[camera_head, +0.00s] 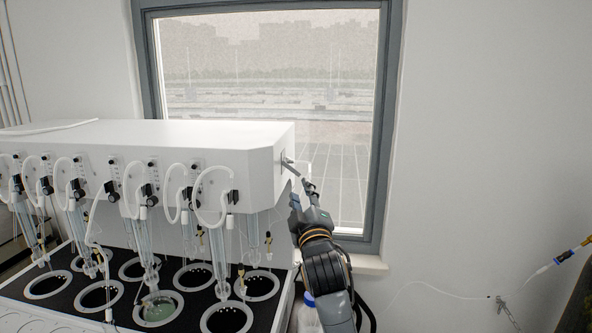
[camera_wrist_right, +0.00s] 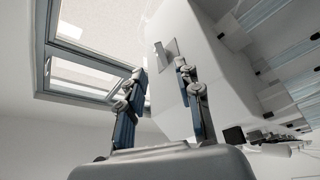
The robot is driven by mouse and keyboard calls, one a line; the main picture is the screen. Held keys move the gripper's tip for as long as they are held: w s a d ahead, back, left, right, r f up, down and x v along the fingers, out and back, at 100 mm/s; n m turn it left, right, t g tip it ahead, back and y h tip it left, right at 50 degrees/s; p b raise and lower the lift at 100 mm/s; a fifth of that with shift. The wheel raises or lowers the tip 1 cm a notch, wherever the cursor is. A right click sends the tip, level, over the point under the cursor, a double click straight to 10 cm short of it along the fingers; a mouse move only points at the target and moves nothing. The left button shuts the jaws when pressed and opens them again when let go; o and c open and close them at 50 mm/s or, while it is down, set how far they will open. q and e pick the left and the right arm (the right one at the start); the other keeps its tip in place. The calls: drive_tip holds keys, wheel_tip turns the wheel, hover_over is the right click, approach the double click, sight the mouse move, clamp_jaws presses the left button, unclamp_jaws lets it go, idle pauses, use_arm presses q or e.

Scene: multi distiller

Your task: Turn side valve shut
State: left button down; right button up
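The side valve (camera_head: 286,161) is a small metal lever on a plate at the right end of the white distiller housing (camera_head: 200,150). In the right wrist view the valve lever (camera_wrist_right: 165,51) shows on the white end face, beyond the fingertips. My right gripper (camera_head: 303,186) is just below and to the right of the valve in the head view. In the wrist view its two fingers (camera_wrist_right: 160,72) are spread with an empty gap between them. They look apart from the lever. My left gripper is not in view.
Glass tubes and white hoses (camera_head: 205,195) hang along the housing's front above a black rack (camera_head: 105,275) with several round holes. A window (camera_head: 340,185) is behind. A thin tube with a yellow-and-blue fitting (camera_head: 570,252) is at the right. The white wall there is mostly bare.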

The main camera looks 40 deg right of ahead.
sight(295, 172)
drive_tip(key=p+x, duration=0.2)
drive_tip(key=x, duration=0.4)
drive_tip(key=shift+w+d+r, duration=0.2)
drive_tip(key=shift+w+r, duration=0.05)
drive_tip(key=shift+w, duration=0.05)
drive_tip(key=shift+p+x, duration=0.5)
drive_tip(key=shift+x, duration=0.3)
drive_tip(key=shift+f, duration=0.2)
clamp_jaws()
